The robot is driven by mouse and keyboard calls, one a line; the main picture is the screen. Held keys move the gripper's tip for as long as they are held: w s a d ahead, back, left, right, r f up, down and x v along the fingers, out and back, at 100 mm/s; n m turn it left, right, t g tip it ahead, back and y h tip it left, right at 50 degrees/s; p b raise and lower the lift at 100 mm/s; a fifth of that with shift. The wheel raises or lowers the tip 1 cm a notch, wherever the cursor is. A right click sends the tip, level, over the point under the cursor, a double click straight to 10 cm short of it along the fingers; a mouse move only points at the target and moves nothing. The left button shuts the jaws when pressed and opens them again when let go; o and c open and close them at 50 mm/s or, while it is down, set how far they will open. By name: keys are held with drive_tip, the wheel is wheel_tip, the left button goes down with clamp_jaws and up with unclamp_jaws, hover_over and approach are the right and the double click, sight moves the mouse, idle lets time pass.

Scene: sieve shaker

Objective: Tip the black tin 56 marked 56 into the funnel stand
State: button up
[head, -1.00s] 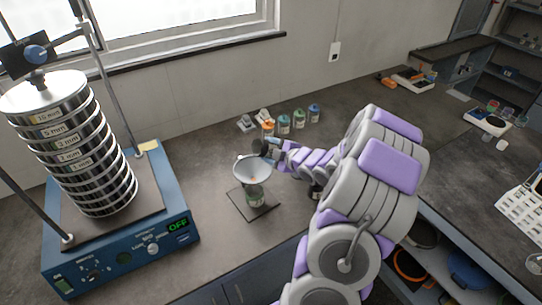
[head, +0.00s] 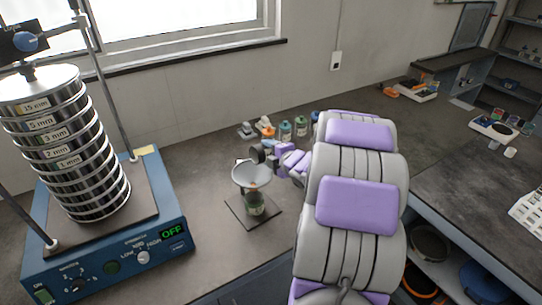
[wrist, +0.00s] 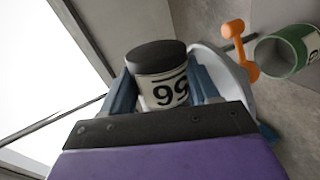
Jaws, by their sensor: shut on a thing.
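My gripper (wrist: 165,92) is shut on the black tin (wrist: 157,56), a tin with a black end and a pale label with large dark digits, which look like 99 at this angle. The tin appears tipped over sideways. In the head view, the dark tin (head: 257,154) is just above the far rim of the funnel (head: 251,174). The wrist view shows the funnel (wrist: 238,80) partly behind the jaws. Whether anything pours out cannot be seen.
An orange piece (wrist: 240,50) and the open green jar show beside the funnel in the wrist view. Several small bottles (head: 285,130) stand behind the funnel. The blue sieve shaker (head: 125,255) with its sieve stack is at left.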

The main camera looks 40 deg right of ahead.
drive_tip(key=n+h, duration=0.1)
drive_tip(key=a+r+n, duration=0.1)
drive_tip(key=n, duration=0.1)
drive_tip(key=shift+w+a+h, duration=0.15)
drive_tip(key=shift+a+h, duration=0.1)
drive_tip(key=shift+h, duration=0.15)
drive_tip(key=shift+a+r+n+h, duration=0.1)
drive_tip(key=shift+n+h, duration=0.2)
drive_tip(key=shift+n, duration=0.1)
drive_tip(key=shift+r, duration=0.1)
idle(1.0)
drive_tip(key=m+p, duration=0.1)
drive_tip(key=p, duration=0.2)
drive_tip(key=shift+d, duration=0.25)
drive_tip(key=p, duration=0.2)
drive_tip(key=d+m+y+p, duration=0.1)
drive_tip(key=p, duration=0.2)
drive_tip(key=shift+f+m+y+p, duration=0.2)
drive_tip(key=shift+m+y+p, duration=0.1)
drive_tip(key=shift+f, duration=0.1)
drive_tip(key=shift+p, duration=0.4)
